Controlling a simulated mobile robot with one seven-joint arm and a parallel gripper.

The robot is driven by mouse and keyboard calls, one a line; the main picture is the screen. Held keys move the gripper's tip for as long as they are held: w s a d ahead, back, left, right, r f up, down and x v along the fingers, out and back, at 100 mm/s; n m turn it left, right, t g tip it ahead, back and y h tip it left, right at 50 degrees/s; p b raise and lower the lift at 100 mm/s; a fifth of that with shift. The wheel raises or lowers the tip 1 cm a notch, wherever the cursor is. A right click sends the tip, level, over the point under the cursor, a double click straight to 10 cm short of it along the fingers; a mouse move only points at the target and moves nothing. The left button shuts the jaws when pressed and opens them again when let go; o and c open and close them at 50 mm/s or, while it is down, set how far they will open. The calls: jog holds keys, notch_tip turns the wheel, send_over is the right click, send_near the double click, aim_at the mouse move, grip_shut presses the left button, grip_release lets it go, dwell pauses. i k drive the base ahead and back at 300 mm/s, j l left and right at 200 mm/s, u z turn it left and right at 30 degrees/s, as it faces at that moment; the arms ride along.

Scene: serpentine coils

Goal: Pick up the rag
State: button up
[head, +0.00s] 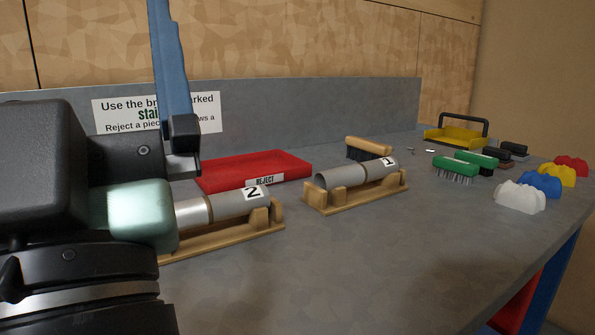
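Several crumpled cloths sit in a row at the right end of the bench: a white one (520,198), a blue one (546,184), a yellow one (561,171) and a red one (572,165). Nothing shows which one is the rag named. My gripper (180,152) is at the left, close to the camera and far from the cloths. Only part of it shows, so I cannot tell whether it is open or shut. A narrow blue piece (171,58) rises from its dark tip; what it is, I cannot tell.
Pipe 2 (238,203) and pipe 1 (352,174) lie on wooden cradles. A red reject tray (290,162), a wooden-backed brush (368,147), green brushes (458,168) and a yellow caddy (447,135) stand behind. A pale green block (140,213) covers pipe 2's end. The front bench is clear.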

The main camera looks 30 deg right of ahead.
aim_at(526, 198)
jog(key=i+z, duration=0.1)
jog(key=z, duration=1.2)
jog(key=i+l, duration=0.2)
jog(key=l, duration=0.15)
jog(key=i+l, duration=0.2)
jog(key=i+l+u, duration=0.1)
jog(key=l, duration=0.35)
jog(key=i+l, duration=0.45)
jog(key=l, duration=0.25)
jog(key=j+u, duration=0.05)
